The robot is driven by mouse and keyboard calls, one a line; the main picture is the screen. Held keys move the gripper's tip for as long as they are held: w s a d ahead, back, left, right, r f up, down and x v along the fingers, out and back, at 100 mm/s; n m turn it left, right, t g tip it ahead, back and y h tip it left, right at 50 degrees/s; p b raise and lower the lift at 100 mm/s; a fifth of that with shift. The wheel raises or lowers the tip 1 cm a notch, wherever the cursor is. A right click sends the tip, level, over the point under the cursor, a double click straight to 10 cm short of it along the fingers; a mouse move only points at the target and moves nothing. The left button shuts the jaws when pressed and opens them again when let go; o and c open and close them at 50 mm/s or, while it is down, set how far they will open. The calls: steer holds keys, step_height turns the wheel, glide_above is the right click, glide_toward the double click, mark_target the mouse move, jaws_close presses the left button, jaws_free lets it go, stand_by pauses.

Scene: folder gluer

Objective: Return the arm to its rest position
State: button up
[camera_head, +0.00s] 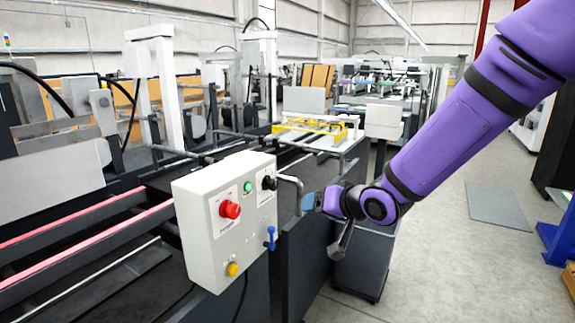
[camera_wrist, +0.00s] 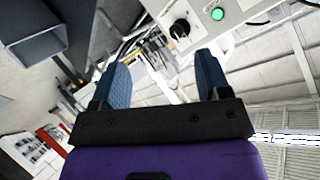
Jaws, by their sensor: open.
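My purple arm (camera_head: 465,125) reaches in from the upper right of the head view and bends down at the wrist. My gripper (camera_head: 308,203) is at its end, just right of the white control box (camera_head: 205,205). In the wrist view the two blue fingers of my gripper (camera_wrist: 160,85) stand apart with nothing between them. The box carries a red knob (camera_head: 230,209), a green button (camera_head: 248,187), a black rotary switch (camera_head: 269,182), a yellow button (camera_head: 233,269) and a blue lever (camera_head: 270,238). The wrist view shows the black switch (camera_wrist: 180,29) and green button (camera_wrist: 218,14) beyond the fingers.
The folder gluer with pink-topped rails (camera_head: 75,226) fills the left. A dark cabinet (camera_head: 365,255) stands below my wrist. Grey floor (camera_head: 450,270) is open at right, with a blue rack (camera_head: 565,240) at the edge.

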steer(key=s+d+r+g+h, duration=0.1)
steer(key=s+d+r+h, duration=0.2)
steer(key=s+d+r, duration=0.35)
steer(key=s+d+r+h, duration=0.3)
steer(key=s+d+h, duration=0.1)
steer(key=d, duration=0.5)
steer(key=s+d+r+g, duration=0.1)
steer(key=s+d, duration=0.2)
steer(key=s, duration=0.6)
steer(key=s+d+r+g, duration=0.2)
steer(key=s+d, duration=0.2)
steer(key=s, duration=0.4)
steer(key=shift+s+m, duration=0.4)
